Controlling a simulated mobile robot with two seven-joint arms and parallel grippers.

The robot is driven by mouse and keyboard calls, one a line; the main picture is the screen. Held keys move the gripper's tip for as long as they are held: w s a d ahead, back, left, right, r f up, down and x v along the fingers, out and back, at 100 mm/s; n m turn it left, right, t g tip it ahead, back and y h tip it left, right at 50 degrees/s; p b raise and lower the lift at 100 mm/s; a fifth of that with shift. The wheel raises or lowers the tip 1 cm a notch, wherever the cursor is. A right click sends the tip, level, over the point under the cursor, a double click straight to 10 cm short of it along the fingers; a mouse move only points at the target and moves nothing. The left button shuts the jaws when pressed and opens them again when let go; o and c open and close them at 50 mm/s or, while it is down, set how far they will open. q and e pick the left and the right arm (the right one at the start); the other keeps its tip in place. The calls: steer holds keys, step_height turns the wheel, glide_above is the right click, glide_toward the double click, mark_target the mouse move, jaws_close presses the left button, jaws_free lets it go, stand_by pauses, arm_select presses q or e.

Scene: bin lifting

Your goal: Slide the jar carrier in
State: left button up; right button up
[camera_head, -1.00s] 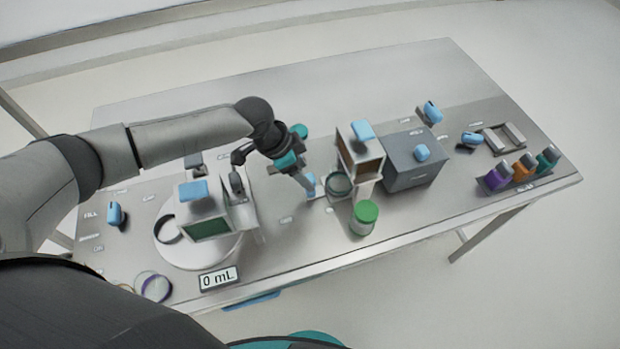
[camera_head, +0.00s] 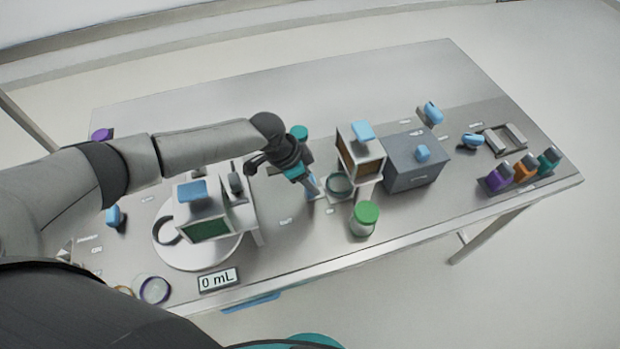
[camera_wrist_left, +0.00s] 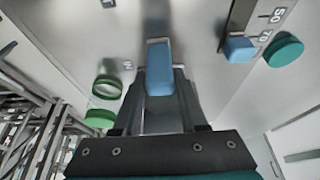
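The jar carrier (camera_head: 327,196) is a low plate at the foot of the white-framed station with a brown inside. A glass jar with a dark green rim (camera_head: 338,185) stands on it, beside the station's lower opening. Its blue handle (camera_head: 311,187) points left, toward my left gripper (camera_head: 312,192). In the left wrist view the blue handle (camera_wrist_left: 159,68) lies between the fingers of the left gripper (camera_wrist_left: 160,90), which appear flush against its sides. The green jar rim (camera_wrist_left: 106,88) shows left of them. My right gripper is not in view.
A green-lidded jar (camera_head: 364,219) stands near the front edge, close to the station (camera_head: 345,150). A grey box (camera_head: 416,175) stands right of it. A white round-based device (camera_head: 198,250) is on the left. The table between that device and the carrier is mostly clear.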

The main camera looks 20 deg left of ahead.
arm_select(q)
jaws_close()
stand_by(0.9)
